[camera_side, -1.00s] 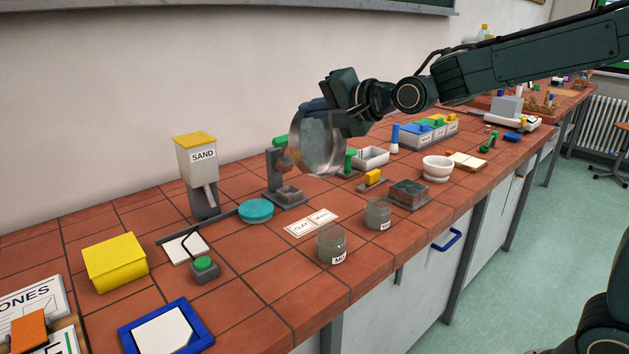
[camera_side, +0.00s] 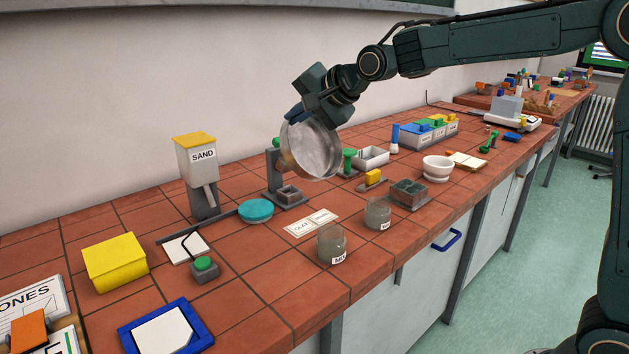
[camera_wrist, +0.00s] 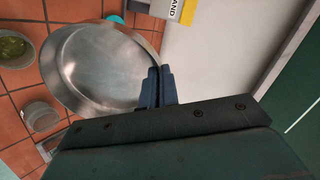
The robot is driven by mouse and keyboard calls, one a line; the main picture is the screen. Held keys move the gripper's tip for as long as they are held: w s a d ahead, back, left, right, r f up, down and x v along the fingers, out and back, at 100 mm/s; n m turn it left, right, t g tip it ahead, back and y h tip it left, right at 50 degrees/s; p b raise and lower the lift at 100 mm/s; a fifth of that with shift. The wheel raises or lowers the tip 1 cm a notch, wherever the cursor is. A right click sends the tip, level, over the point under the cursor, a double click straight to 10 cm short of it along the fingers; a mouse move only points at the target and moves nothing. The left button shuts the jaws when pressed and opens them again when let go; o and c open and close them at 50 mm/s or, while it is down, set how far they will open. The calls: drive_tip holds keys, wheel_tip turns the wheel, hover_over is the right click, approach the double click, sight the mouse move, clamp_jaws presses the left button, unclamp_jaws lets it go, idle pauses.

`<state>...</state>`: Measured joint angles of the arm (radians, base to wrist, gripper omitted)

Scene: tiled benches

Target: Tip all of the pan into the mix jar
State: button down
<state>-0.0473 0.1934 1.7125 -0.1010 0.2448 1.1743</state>
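My gripper (camera_wrist: 160,88) is shut on the edge of a round metal pan (camera_wrist: 100,65). The pan is held steeply tilted above the bench in the side view (camera_side: 312,150). Its shiny face shows bare metal in the wrist view, with no contents visible there. The mix jar (camera_side: 331,246), a clear labelled jar, stands upright near the bench's front edge, below and right of the pan and apart from it. The wrist view shows two jars at left, one with greenish contents (camera_wrist: 12,48); I cannot tell for certain which is the mix jar.
A second glass jar (camera_side: 377,213) stands right of the mix jar. A grey stand (camera_side: 271,180) is close behind the pan. The sand dispenser (camera_side: 197,165) and teal disc (camera_side: 256,210) are to the left. A white bowl (camera_side: 437,167) is to the right.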

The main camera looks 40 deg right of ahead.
drive_tip(key=shift+w+f, duration=0.1)
drive_tip(key=shift+w, duration=0.15)
drive_tip(key=w+f+g, duration=0.3)
drive_tip(key=g, duration=0.1)
drive_tip(key=shift+w+a+f+h, duration=0.1)
drive_tip(key=shift+w+a+h, duration=0.2)
drive_tip(key=shift+a+h, duration=0.1)
idle(0.4)
drive_tip(key=shift+d, duration=0.15)
